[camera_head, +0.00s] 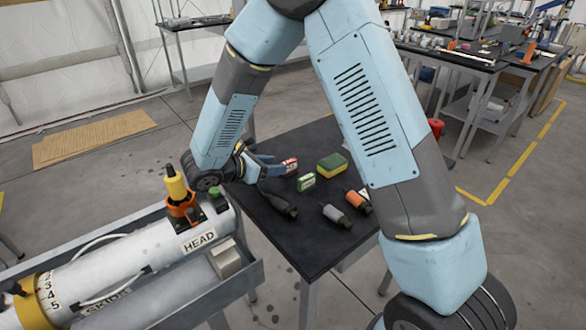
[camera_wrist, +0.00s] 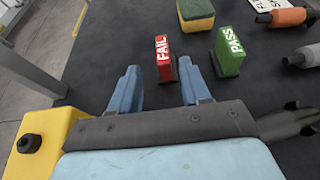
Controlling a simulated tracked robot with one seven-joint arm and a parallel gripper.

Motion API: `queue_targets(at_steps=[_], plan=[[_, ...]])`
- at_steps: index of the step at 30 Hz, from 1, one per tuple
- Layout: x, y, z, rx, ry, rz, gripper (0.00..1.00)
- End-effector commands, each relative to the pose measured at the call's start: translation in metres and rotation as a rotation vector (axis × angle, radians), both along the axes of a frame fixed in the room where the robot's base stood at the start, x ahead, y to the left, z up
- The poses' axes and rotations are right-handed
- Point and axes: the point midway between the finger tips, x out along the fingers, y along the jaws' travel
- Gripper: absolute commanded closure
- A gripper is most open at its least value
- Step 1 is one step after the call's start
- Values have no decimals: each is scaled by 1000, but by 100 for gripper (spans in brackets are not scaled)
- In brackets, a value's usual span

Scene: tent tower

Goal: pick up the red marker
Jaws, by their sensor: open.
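The red marker is a small upright red block labelled FAIL (camera_wrist: 163,57) on the dark table. In the head view the red marker (camera_head: 289,166) stands just right of my fingertips. My gripper (camera_wrist: 157,74) is open, with one blue finger on each side of the marker's line. The marker lies just ahead of the gap between the fingertips, near the right finger. No contact is clear. In the head view my gripper (camera_head: 268,164) is low over the table, partly hidden by my wrist.
A green PASS block (camera_wrist: 230,51) stands close to the right of the red one. A yellow-green sponge (camera_head: 331,163) lies behind. A dark tool (camera_head: 279,203), a grey one (camera_head: 337,215) and an orange one (camera_head: 358,200) lie nearby.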

Motion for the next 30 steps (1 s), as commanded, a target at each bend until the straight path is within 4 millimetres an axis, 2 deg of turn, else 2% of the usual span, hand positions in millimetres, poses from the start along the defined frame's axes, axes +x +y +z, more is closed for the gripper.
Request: queue_targets(at_steps=[3,10,21,30], plan=[[7,-11,-6,-1,2,-2,53],[13,-21,-10,0,1,-2,53],[33,-56,-25,1,0,-2,53],[35,-58,-26,2,-1,-2,53]])
